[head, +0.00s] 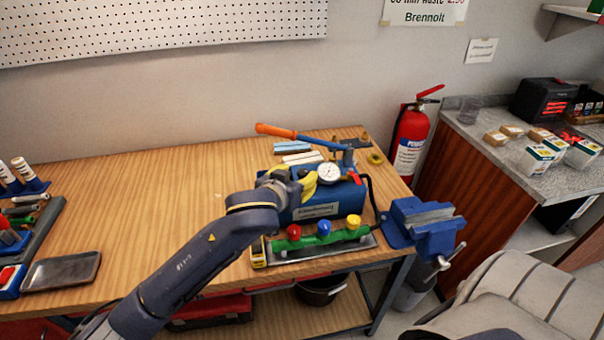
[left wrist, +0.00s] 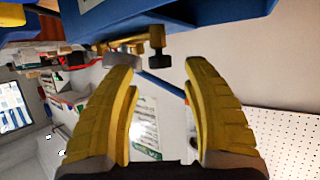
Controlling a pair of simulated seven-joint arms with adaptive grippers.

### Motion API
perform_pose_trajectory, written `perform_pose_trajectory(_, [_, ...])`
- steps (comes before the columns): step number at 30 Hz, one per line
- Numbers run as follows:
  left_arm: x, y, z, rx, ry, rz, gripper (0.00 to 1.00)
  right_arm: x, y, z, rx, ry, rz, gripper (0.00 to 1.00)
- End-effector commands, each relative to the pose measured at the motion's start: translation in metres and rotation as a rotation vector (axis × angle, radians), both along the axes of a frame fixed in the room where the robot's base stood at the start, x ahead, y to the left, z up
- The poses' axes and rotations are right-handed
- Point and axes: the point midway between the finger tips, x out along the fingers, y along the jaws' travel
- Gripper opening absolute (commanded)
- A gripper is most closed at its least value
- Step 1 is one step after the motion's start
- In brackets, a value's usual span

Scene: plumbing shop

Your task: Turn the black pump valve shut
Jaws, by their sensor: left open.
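The blue test pump (head: 332,203) stands on the wooden bench, with a round gauge (head: 328,173) and an orange-handled blue lever (head: 275,130). In the left wrist view, the black valve knob (left wrist: 158,60) hangs from a brass fitting under the blue body (left wrist: 185,14). My left gripper (head: 299,182) is at the pump's near left, beside the gauge. Its yellow fingers (left wrist: 161,68) are open, with the knob appearing between their tips and a gap on each side. I cannot make out the knob in the head view. My right gripper is not in view.
A green manifold (head: 322,238) with red, blue and yellow knobs lies in front of the pump. A blue vise (head: 425,228) is at the bench's right corner. A red extinguisher (head: 410,135) stands behind it. The bench's middle left is clear.

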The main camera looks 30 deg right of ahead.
Motion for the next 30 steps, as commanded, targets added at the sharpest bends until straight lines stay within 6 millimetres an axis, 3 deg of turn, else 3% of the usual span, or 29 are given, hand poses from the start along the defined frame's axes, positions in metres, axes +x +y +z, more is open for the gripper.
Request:
perform_pose_trajectory(9, [0.016, -0.022, -0.011, 0.001, -0.001, 0.001, 0.49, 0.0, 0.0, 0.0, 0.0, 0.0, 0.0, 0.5])
perform_pose_trajectory(24, [0.02, -0.026, -0.013, 0.0, 0.0, 0.001, 0.5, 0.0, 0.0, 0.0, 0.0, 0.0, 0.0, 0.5])
perform_pose_trajectory(30, [0.02, -0.026, -0.013, 0.0, 0.0, 0.001, 0.27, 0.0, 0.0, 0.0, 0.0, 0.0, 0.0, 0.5])
